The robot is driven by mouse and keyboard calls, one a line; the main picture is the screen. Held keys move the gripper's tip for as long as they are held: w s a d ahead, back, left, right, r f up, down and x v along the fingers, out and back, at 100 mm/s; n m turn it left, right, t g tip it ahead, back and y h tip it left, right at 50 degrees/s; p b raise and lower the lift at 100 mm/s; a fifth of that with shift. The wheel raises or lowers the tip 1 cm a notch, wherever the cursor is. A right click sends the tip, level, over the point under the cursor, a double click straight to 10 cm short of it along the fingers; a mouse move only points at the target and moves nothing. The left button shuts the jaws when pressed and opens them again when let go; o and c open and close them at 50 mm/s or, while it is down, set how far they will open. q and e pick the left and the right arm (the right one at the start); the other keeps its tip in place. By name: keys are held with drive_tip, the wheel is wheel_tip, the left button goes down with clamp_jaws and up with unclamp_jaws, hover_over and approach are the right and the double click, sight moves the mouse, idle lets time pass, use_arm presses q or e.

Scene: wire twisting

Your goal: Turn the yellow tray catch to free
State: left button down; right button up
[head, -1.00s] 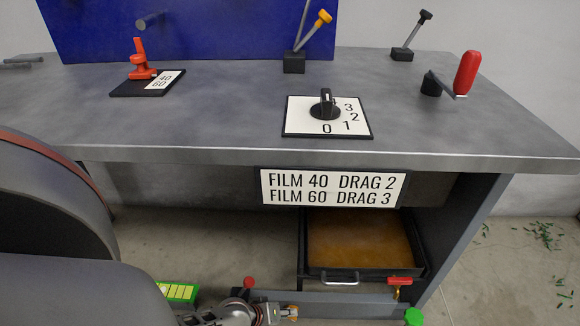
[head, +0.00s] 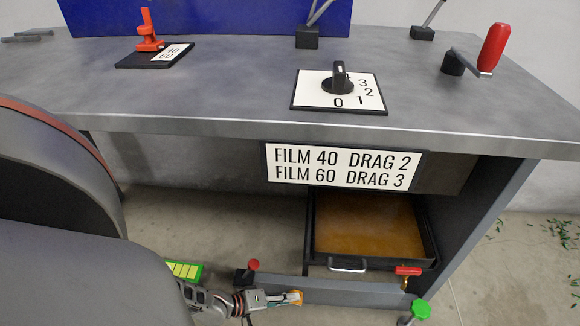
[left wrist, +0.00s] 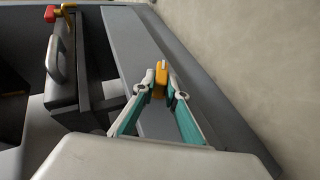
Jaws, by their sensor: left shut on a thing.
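My left gripper (head: 286,298) reaches in low from the left in the head view, in front of the bench's lower rail. It is shut on a small yellow catch (head: 298,297). The left wrist view also shows the yellow catch (left wrist: 160,79) between the two fingertips (left wrist: 160,84), over the grey rail. Fingers hide part of the catch, and its turn position cannot be told. The tray (head: 433,240), dark-walled with an orange-brown floor, sits under the bench, its metal handle (head: 347,265) at the front. My right gripper is not in view.
A red lever (head: 408,270) is at the tray's front right. A red knob (head: 253,264) stands near my left gripper, and a green knob (head: 420,308) at lower right. A sign (head: 345,166) hangs under the bench edge. The bench top (head: 230,85) carries a dial (head: 338,84).

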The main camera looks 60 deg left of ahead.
use_arm(q)
drive_tip(key=shift+d, duration=0.1)
idle(0.6)
drive_tip(key=c, duration=2)
unclamp_jaws()
drive_tip(key=shift+c, duration=0.2)
drive_tip(key=v, duration=1.2)
drive_tip(key=shift+f, duration=0.15)
drive_tip(key=shift+s, duration=0.1)
